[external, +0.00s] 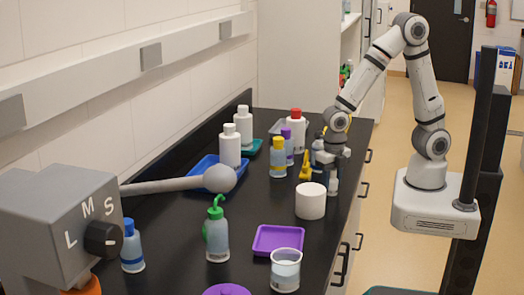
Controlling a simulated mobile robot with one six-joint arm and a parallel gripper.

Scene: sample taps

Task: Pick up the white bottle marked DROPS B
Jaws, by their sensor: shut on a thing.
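My gripper (331,160) is at the right side of the black bench, pointing down. It is shut on a small white bottle (333,187), whose lower part shows below the fingers. The gripper hides the bottle's upper part. Its marking is too small to read. I cannot tell whether its base touches the bench.
A white cylinder (310,201) stands just in front of the gripper. A yellow-capped bottle (278,160), a red-capped white bottle (296,132) and a yellow object (305,168) stand to its left. A purple tray (278,240) lies nearer the camera.

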